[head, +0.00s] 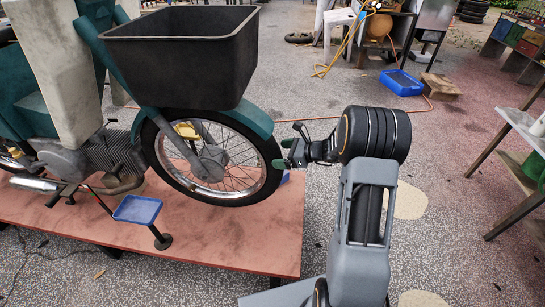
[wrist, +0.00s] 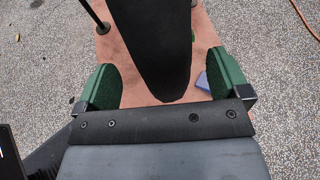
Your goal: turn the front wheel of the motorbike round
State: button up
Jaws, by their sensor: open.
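The motorbike's front wheel (head: 212,170) has a black tyre, wire spokes and a bright rim. It stands upright above a reddish platform, under a teal mudguard (head: 250,118). My gripper (head: 283,153) is at the tyre's right-hand edge, about hub height, with its green-padded fingers open. In the wrist view the tyre (wrist: 150,50) lies between the two green fingers of my gripper (wrist: 163,68). A gap shows on each side, so neither finger touches the tyre. The tyre's edge comes close to the dark palm plate; whether they touch is unclear.
A deep black crate (head: 182,60) sits above the wheel. The reddish platform (head: 230,240) carries a small blue tray on a stand (head: 138,210). A bluish object (wrist: 203,82) lies near the right finger. A blue tub (head: 401,82) and an orange hose (head: 430,108) lie on the floor behind.

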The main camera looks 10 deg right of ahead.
jog(key=shift+b+x, duration=0.3)
jog(key=shift+x, duration=1.9)
jog(key=c, duration=1.2)
jog(key=shift+f, duration=0.1)
jog(key=shift+c, duration=0.2)
